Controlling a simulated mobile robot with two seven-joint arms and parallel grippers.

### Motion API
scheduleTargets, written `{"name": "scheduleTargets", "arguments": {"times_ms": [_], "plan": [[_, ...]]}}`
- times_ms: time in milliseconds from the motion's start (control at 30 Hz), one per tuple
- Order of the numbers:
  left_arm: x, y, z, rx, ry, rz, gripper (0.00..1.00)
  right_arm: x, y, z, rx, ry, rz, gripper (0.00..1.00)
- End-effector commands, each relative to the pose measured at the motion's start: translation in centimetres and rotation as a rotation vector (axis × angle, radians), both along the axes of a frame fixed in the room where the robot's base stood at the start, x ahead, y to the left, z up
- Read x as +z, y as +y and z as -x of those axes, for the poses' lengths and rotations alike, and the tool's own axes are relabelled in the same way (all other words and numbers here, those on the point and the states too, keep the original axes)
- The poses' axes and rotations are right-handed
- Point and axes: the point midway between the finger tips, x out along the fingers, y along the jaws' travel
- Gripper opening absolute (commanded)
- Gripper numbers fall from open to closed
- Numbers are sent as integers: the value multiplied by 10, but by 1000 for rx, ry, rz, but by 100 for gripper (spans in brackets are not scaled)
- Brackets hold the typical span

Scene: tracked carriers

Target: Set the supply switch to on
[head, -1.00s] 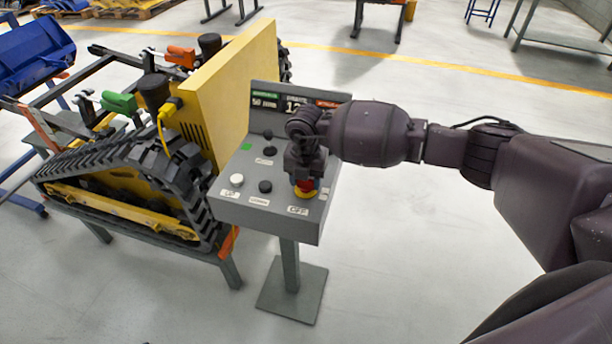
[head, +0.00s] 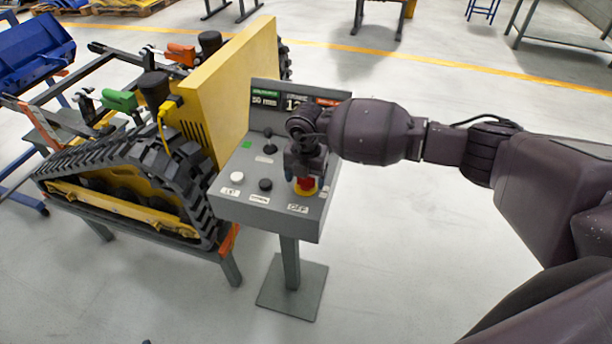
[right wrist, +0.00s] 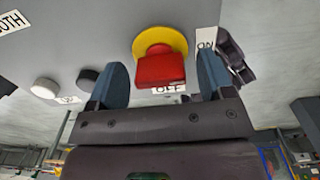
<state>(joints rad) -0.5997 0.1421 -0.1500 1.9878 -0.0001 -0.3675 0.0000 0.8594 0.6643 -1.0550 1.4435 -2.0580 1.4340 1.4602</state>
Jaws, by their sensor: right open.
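The supply switch is a red handle (head: 306,184) on a yellow disc, at the front right of the grey control panel (head: 230,208). In the right wrist view the red handle (right wrist: 160,71) stands out from the yellow disc (right wrist: 152,38) and reaches towards the OFF label (right wrist: 168,89). The ON label (right wrist: 206,45) is to the right of the disc. My right gripper (right wrist: 160,64) is open, one blue finger on each side of the handle, with gaps visible. In the head view my right gripper (head: 304,170) hides part of the switch. My left gripper is not in view.
A white button (head: 237,177) and a black button (head: 265,185) sit left of the switch. A display (head: 268,99) stands at the panel's back. A yellow tracked carrier (head: 120,200) is close on the left. Floor in front is clear.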

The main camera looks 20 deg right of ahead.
Motion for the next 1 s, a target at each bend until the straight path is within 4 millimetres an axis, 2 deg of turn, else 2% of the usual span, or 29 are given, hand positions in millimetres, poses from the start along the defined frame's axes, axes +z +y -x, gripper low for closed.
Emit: {"name": "scheduleTargets", "arguments": {"times_ms": [233,700,1000], "plan": [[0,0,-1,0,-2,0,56,9,0,0,1,-1,0,74],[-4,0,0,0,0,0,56,87,0,0,1,-3,-1,74],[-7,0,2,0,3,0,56,108,0,0,0,0,0,74]]}}
